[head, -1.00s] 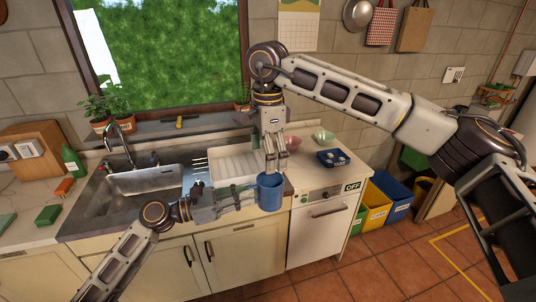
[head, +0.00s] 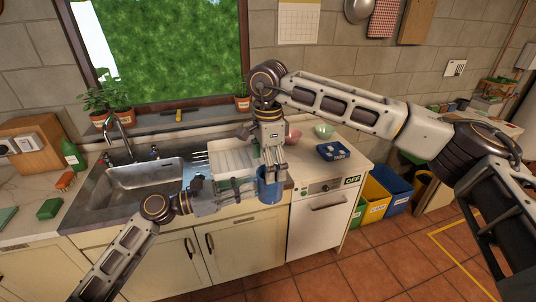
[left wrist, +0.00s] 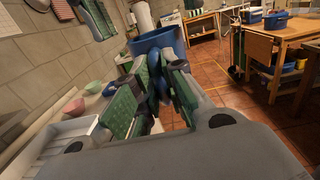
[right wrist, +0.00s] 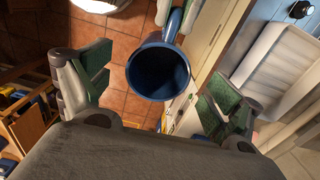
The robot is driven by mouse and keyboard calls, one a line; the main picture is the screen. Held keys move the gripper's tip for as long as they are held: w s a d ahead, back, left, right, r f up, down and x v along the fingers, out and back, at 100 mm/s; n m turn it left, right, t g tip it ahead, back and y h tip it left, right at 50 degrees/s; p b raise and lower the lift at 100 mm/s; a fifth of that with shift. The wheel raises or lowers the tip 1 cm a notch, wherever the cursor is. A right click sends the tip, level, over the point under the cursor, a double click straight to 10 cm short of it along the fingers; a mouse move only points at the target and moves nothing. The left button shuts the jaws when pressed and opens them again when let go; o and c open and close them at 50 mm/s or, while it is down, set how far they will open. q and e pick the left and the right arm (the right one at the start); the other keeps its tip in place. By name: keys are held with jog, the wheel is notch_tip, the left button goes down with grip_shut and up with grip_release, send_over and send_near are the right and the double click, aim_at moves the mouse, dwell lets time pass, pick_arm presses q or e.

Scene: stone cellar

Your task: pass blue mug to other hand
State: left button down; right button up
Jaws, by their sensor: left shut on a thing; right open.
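The blue mug (head: 271,191) hangs in the air in front of the counter, its open rim facing up. My left gripper (head: 246,192) is shut on its handle from the left; the left wrist view shows the handle (left wrist: 154,64) between the green finger pads and the mug body (left wrist: 158,41) beyond. My right gripper (head: 272,164) is pointing down just above the mug. In the right wrist view its green-padded fingers (right wrist: 160,87) are spread wide, with the mug's open mouth (right wrist: 158,72) between them in the picture, and they look clear of it.
Behind the mug are a white dish rack (head: 232,160), a sink (head: 145,175) and a counter with a pink bowl (head: 293,136), a green bowl (head: 324,131) and a blue tray (head: 333,152). A white appliance (head: 318,225) stands below. The floor in front is clear.

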jog(key=shift+f, duration=3.35)
jog(key=c, duration=1.2)
pick_arm(q)
jog(key=c, duration=1.4)
grip_release()
pick_arm(e)
jog(key=shift+c, duration=0.5)
pick_arm(q)
jog(key=shift+a, duration=0.1)
jog(key=shift+v, duration=5.9)
jog(key=shift+w+f, duration=0.1)
jog(key=shift+f, duration=0.05)
